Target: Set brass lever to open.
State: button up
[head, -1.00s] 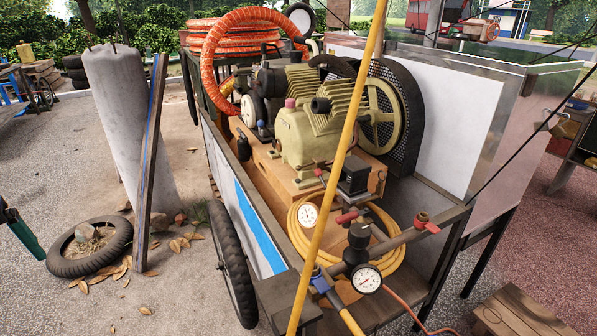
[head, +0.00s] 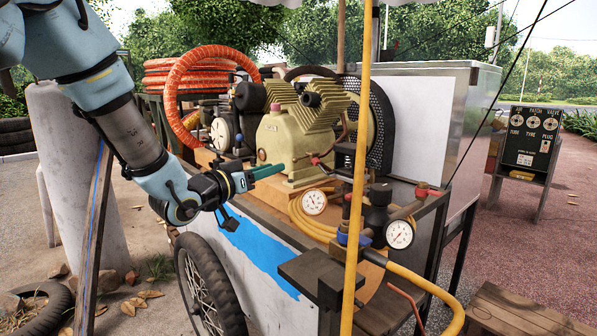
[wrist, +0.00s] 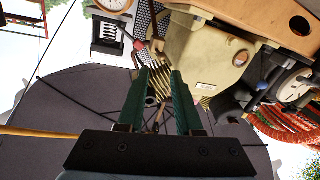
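The compressor cart's pipework has several small valve handles: a red handle (head: 427,189) on the right pipe, a blue handle (head: 350,239) near the yellow post, and a red-tipped handle (head: 318,161) beside the compressor. I cannot tell which one is the brass lever; no clearly brass-coloured lever shows. My gripper (head: 268,171) reaches in from the left, level with the compressor's lower body and left of the handles. In the wrist view, my gripper (wrist: 160,75) has its two green fingers apart, with nothing held between them.
The compressor (head: 285,142) stands just beyond my gripper. A yellow post (head: 357,150) rises in front of the pipework. Pressure gauges (head: 399,234) and a yellow hose (head: 430,288) surround the valves. A wooden crate (head: 525,318) stands at lower right.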

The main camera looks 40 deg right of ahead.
aim_at(293, 160)
jog(key=d, duration=0.3)
jog(key=w+d, duration=0.1)
jog(key=d, duration=0.5)
jog(key=shift+w+d, duration=0.25)
jog(key=shift+d, duration=0.15)
grip_shut()
